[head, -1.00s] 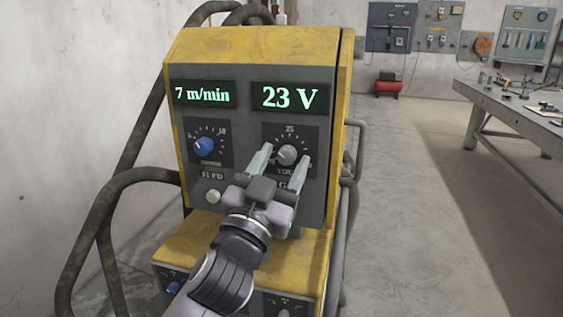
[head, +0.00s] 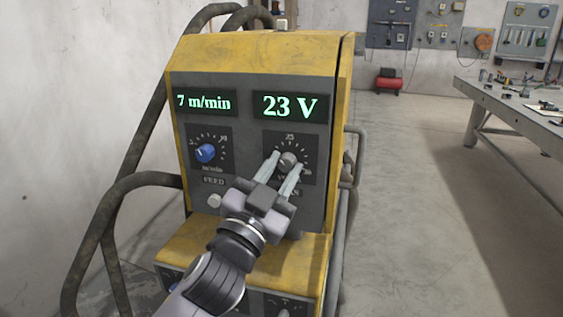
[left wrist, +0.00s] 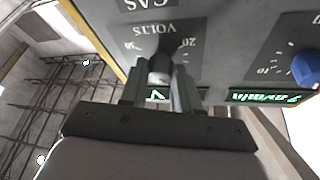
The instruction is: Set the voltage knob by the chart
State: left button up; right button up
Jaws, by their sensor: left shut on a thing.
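The grey voltage knob (head: 288,160) sits on the right dial of the yellow machine's panel. My left gripper (head: 282,165) is shut on it, one finger on each side. In the left wrist view the knob (left wrist: 159,72) shows between the fingers, below the upside-down VOLTS label (left wrist: 154,29). The voltage display (head: 290,106) reads 23 V. The gripper and arm cover part of the dial and its label. No chart can be made out. My right gripper is not in view.
The blue feed knob (head: 205,153) is on the left dial, under a display (head: 205,102) reading 7 m/min. A pale button (head: 214,201) is below. Thick hoses (head: 105,215) run at left. A workbench (head: 515,112) stands at right, with clear floor between.

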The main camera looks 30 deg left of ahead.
pick_arm(q)
jog(key=m+h+p, duration=0.1)
jog(key=m+p, duration=0.1)
jog(key=r+m+g+h+p, duration=0.1)
jog(key=m+p, duration=0.1)
jog(key=p, duration=0.1)
jog(key=shift+m, duration=0.3)
jog(key=m+p, duration=0.2)
jog(key=m+g+h+p, duration=0.1)
jog(key=m+p, duration=0.1)
jog(key=p, duration=0.1)
jog(key=shift+s+a+f+h, duration=0.1)
jog(key=shift+f+h, duration=0.05)
jog(key=shift+h, duration=0.15)
jog(key=shift+f+m+g+p, duration=0.15)
jog(key=shift+m+g+p, duration=0.25)
jog(key=shift+m+p, duration=0.25)
jog(key=o, duration=1)
jog(key=shift+o, duration=0.2)
jog(key=s+b, duration=0.2)
jog(key=s, duration=0.5)
jog(key=shift+a+f, duration=0.45)
